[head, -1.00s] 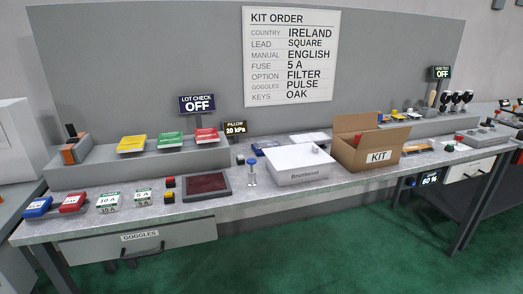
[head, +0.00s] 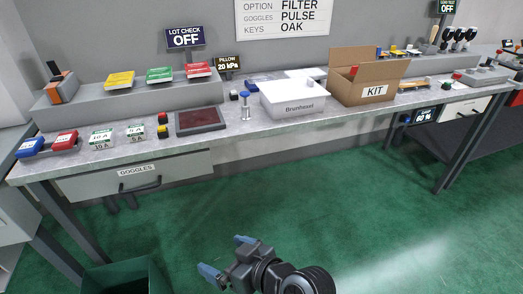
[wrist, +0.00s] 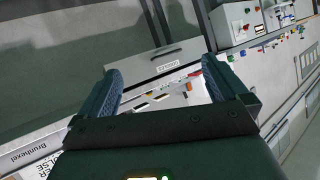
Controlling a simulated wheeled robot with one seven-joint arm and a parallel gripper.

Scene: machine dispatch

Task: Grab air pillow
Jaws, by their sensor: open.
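I cannot clearly pick out an air pillow in either view. A small display (head: 228,64) reading PILLOW 20 kPa stands at the back of the bench. In front of it are a small upright device with a blue top (head: 245,106) and a white Brunhexel box (head: 293,100). A white flat item (head: 305,74) lies partly hidden behind the box. My gripper (head: 222,257) is low in front of the bench over the green floor, away from everything on it. In the wrist view, its two fingers (wrist: 163,88) are apart with nothing between them.
An open cardboard KIT box (head: 374,92) stands right of the white box. A dark red pad (head: 202,121) lies left of it. The GOGGLES drawer (head: 136,171) is under the bench's left side. A green bin (head: 122,276) is at lower left. The floor before the bench is clear.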

